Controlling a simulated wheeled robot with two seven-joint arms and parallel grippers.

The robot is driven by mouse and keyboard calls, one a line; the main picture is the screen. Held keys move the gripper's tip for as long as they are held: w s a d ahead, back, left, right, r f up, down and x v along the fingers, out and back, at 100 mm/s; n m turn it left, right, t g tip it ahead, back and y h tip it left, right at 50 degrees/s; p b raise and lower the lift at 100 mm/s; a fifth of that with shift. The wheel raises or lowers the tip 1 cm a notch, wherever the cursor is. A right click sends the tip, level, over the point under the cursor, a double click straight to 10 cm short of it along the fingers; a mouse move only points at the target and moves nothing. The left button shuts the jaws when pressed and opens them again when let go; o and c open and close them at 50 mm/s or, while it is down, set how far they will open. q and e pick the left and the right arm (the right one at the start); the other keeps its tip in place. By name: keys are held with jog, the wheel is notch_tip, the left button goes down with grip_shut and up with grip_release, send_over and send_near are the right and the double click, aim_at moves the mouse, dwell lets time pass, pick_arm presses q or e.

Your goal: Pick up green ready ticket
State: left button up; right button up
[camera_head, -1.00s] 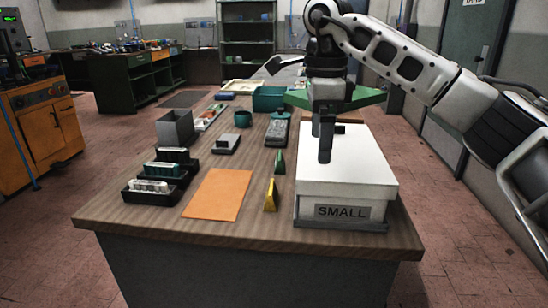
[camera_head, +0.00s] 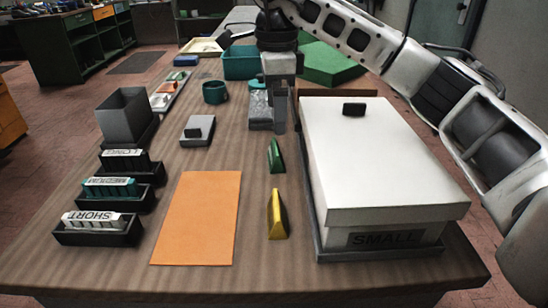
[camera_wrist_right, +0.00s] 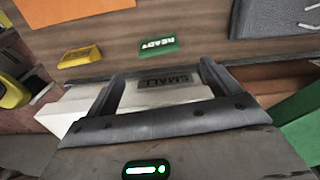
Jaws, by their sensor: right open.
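The green ready ticket (camera_head: 276,156) is a small upright wedge on the wooden table, left of the white box. In the right wrist view the ticket (camera_wrist_right: 158,45) shows the word READY. My right gripper (camera_head: 276,128) hangs pointing down, just beyond the ticket in the head view. It is open and empty, and its fingers (camera_wrist_right: 162,70) show in the wrist view with the ticket ahead of them, apart from it. My left gripper is not in view.
A yellow ticket (camera_head: 277,215) stands near the green one. The white lidded box (camera_head: 375,150), marked SMALL, is close on the right. An orange sheet (camera_head: 196,218) lies to the left, with black trays (camera_head: 100,237) beyond it. A grey patterned block (camera_head: 260,118) is behind the gripper.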

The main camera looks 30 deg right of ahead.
aim_at(276, 146)
notch_tip(276, 146, down, 10)
jog(key=shift+s+a+r, duration=0.1)
jog(key=shift+r, duration=0.15)
jog(key=c, duration=1)
